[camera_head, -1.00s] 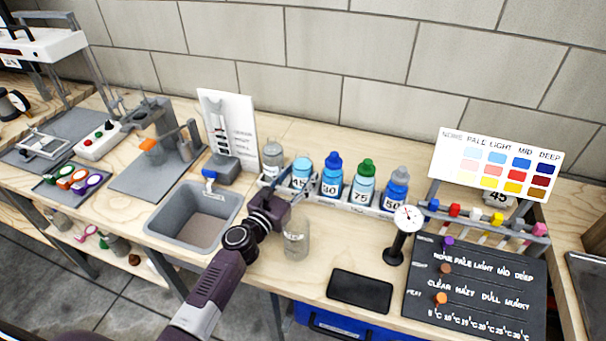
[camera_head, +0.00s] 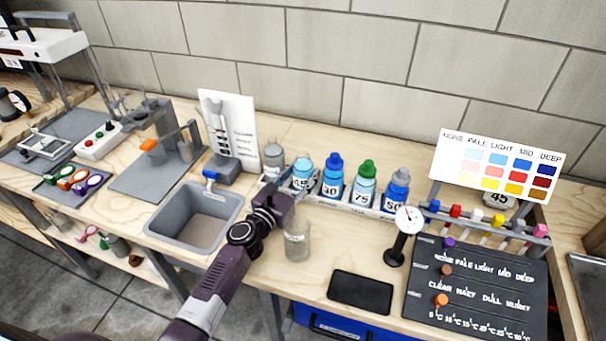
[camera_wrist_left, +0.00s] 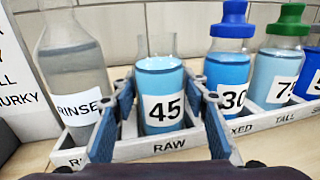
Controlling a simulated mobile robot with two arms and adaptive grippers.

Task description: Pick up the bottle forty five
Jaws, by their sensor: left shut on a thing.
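Bottle forty five (camera_head: 302,171) is a clear bottle of light blue liquid with a white "45" label. It stands in the RAW place of the white rack (camera_head: 357,209). In the left wrist view, bottle forty five (camera_wrist_left: 161,79) stands upright, its neck clear and without a coloured cap. My left gripper (camera_wrist_left: 160,92) is shut on it, a blue-grey finger at each side. In the head view, my left gripper (camera_head: 293,187) reaches it from the front and hides its lower part. My right gripper is not in view.
The rinse bottle (camera_wrist_left: 72,77) stands close at the left. Bottle thirty (camera_wrist_left: 230,70) is close at the right, with bottle seventy five (camera_head: 364,184) and bottle fifty (camera_head: 396,191) beyond. A clear empty jar (camera_head: 296,240) stands in front, beside a grey sink (camera_head: 180,232).

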